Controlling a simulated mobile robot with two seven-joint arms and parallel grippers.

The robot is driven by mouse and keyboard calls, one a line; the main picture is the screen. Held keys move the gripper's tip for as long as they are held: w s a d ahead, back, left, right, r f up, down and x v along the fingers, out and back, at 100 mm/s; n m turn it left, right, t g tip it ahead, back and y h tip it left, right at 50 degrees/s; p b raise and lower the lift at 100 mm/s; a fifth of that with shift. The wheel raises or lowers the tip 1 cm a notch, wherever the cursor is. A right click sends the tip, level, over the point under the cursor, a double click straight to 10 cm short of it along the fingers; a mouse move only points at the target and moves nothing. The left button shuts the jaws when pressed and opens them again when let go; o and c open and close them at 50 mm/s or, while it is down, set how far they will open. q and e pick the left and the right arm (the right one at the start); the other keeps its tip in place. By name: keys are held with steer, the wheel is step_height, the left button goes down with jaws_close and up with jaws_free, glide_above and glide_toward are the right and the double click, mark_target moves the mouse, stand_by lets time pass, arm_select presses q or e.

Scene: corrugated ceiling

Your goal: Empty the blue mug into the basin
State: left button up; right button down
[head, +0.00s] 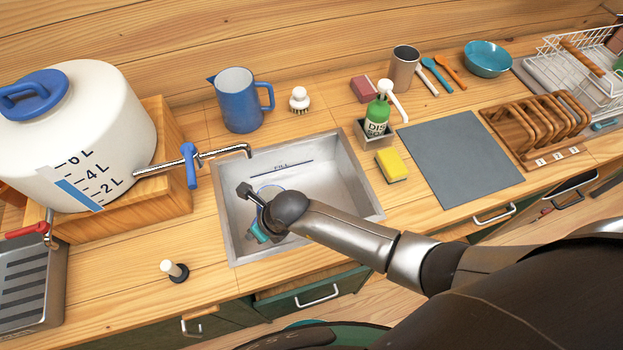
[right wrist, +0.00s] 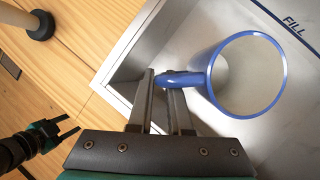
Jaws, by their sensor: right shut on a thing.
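The blue mug (right wrist: 246,75) has a blue rim and a pale grey inside. In the right wrist view its mouth faces the camera, and I cannot tell whether it holds liquid. My right gripper (right wrist: 170,80) is shut on the mug's handle.
A tap (head: 222,153) from the white water tank (head: 95,125) reaches over the basin's back left corner. A blue pitcher (head: 238,100) and a brush (head: 299,100) stand behind. A soap bottle (head: 377,117) and a yellow sponge (head: 391,165) sit to the right. A stopper (head: 174,270) stands left.

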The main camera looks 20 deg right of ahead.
steer(key=shift+a+f+h+p, duration=0.35)
steer(key=shift+a+h+p, duration=0.05)
steer(key=shift+h+p, duration=0.15)
steer(key=shift+s+a+f, duration=0.15)
steer(key=shift+a+f, duration=0.05)
steer(key=shift+a, duration=0.35)
steer(key=shift+d+f+t+h, duration=0.3)
steer(key=shift+f+h, duration=0.05)
steer(key=shift+h, duration=0.1)
stand_by(0.5)
